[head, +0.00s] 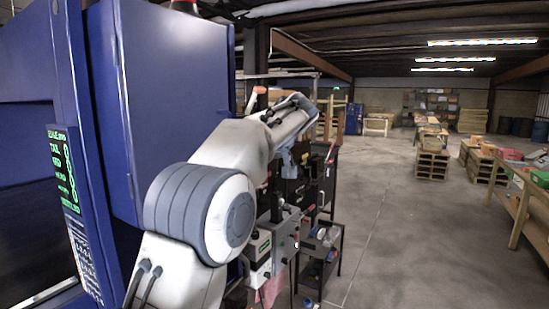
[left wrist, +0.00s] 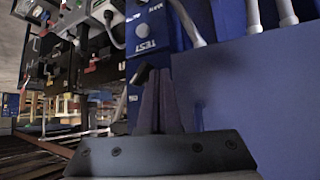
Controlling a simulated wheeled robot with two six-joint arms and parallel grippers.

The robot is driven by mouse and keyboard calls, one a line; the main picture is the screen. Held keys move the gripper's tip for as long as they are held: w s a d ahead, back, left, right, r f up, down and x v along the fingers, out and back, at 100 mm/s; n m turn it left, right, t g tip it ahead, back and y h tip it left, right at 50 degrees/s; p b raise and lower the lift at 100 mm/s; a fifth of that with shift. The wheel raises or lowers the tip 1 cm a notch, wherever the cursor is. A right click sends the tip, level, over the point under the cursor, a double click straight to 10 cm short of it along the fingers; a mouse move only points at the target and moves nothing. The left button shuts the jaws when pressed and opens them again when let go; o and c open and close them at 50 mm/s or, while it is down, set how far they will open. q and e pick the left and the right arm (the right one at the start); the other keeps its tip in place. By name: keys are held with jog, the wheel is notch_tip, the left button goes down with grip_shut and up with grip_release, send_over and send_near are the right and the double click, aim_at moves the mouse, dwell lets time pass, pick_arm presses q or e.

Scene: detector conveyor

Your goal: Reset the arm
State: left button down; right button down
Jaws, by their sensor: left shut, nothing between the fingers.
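My left arm rises from the bottom of the head view, bends at a big grey joint, and reaches forward past the blue cabinet (head: 178,100). Its far end is over a dark cart; I cannot make out the fingers clearly there. In the left wrist view my left gripper (left wrist: 158,75) has its two dark fingers together, with nothing between them. I cannot tell whether the fingertips touch anything. My right arm is not in view.
A dark cart (head: 318,268) with equipment on it stands just beyond my arm. A blue machine with a green-lettered screen (head: 64,168) is close on the left. Wooden pallets (head: 432,163) and a workbench (head: 520,205) stand to the right. The concrete floor (head: 400,240) between is clear.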

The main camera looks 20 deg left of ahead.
pick_arm(q)
jog(key=s+d+r+p, duration=0.1)
jog(key=d+r, duration=0.4)
jog(key=s+d+f+m+g+h+b, duration=0.1)
jog(key=s+d+f+m+h+b, duration=0.15)
jog(key=s+d+f+m, duration=0.55)
jog(key=s+d+f+m+g+h+b, duration=0.1)
jog(key=s+d+f+m+h+b, duration=0.15)
jog(key=s+d+f, duration=0.65)
jog(key=s+a+f+m+g+h+b, duration=0.1)
jog(key=s+f+m+g+h+b, duration=0.2)
jog(key=s+f, duration=1.9)
jog(key=s+m, duration=0.1)
jog(key=m, duration=0.3)
jog(key=shift+a+g+h, duration=0.3)
jog(key=shift+a+h, duration=0.1)
